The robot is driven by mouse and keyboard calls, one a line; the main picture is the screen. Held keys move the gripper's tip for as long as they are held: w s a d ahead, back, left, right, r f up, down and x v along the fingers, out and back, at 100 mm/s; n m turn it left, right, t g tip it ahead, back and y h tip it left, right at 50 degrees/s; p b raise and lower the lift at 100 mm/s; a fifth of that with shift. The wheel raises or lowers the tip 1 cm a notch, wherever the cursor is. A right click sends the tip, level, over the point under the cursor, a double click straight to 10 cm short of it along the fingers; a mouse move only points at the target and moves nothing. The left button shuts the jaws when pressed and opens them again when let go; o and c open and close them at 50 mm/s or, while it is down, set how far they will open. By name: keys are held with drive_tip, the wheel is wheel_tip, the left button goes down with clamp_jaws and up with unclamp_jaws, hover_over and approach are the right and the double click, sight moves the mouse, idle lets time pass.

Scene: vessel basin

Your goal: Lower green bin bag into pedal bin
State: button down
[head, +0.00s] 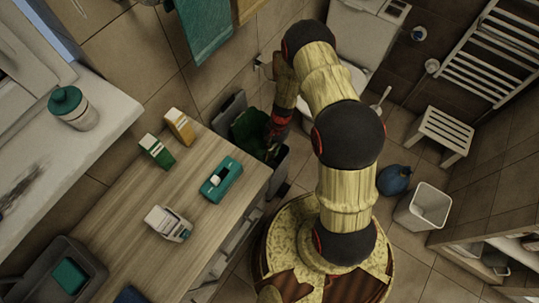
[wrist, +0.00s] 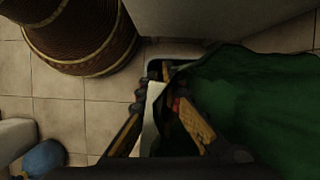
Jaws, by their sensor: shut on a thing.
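The green bin bag (head: 248,128) hangs from my gripper (head: 276,138) beside the far end of the wooden counter. In the wrist view, the fingers of my gripper (wrist: 168,80) are closed together at the left edge of the bag (wrist: 255,95), which spreads to the right. The dark grey pedal bin has its lid (head: 229,110) raised behind the bag. The bag appears to be over or partly within the bin's opening; its lower end and most of the rim are hidden, so I cannot tell how deep it is.
The counter (head: 125,215) holds two cartons, a teal dispenser (head: 221,179) and a white bottle (head: 167,224). A toilet (head: 362,40) stands behind my arm. A blue bag (head: 394,180), a white open bin (head: 423,206) and a slatted stool (head: 445,132) stand on the floor to the right.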

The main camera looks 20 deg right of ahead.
wheel_tip(320, 180, down, 18)
drive_tip(key=b, duration=1.1)
idle(2.2)
drive_tip(key=shift+f, duration=0.1)
drive_tip(key=c, duration=1.6)
unclamp_jaws()
drive_tip(key=shift+o, duration=1.3)
drive_tip(key=shift+s, duration=0.1)
drive_tip(key=shift+o, duration=1)
